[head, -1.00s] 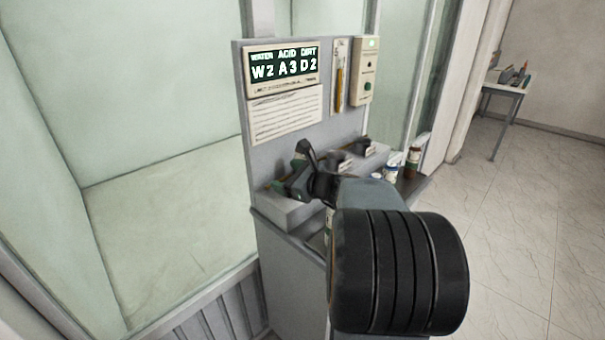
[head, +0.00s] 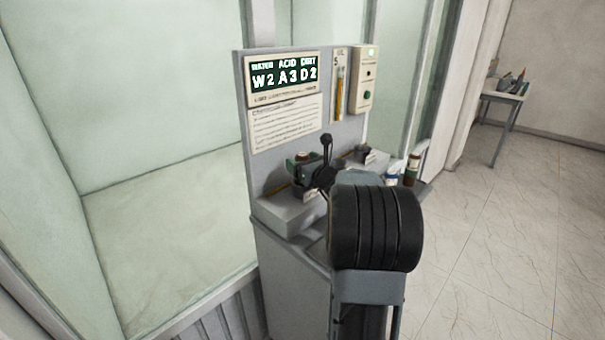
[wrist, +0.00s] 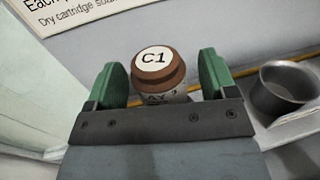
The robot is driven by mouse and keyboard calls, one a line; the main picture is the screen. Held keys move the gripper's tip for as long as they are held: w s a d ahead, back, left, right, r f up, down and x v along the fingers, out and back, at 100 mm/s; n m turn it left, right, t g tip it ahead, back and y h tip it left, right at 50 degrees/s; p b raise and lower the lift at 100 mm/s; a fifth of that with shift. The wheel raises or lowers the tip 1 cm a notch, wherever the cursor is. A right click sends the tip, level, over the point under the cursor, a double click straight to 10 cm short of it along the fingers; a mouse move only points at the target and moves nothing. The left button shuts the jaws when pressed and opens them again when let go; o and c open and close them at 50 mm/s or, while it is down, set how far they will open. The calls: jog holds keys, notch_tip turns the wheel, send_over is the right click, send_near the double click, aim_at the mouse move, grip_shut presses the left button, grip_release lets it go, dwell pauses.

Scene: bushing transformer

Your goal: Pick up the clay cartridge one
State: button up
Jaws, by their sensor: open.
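The clay cartridge one (wrist: 158,70) has a brown cap with a white disc reading C1 and a pale label on its body. In the wrist view it stands between the two green fingers of my gripper (wrist: 160,84), which is open with a gap on each side. The lower part of the cartridge is hidden behind the gripper's front plate. In the head view my gripper (head: 304,168) is over the left part of the bench ledge, and the brown cap (head: 303,156) shows small beside a green finger.
A grey metal cup (wrist: 285,88) is close to the right of my gripper. In the head view, a dark cup (head: 364,154) and several bottles (head: 412,168) stand farther right. The upright panel with the display (head: 285,78) rises just behind the ledge.

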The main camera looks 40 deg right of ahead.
jog(key=shift+w, duration=0.1)
jog(key=c, duration=1.2)
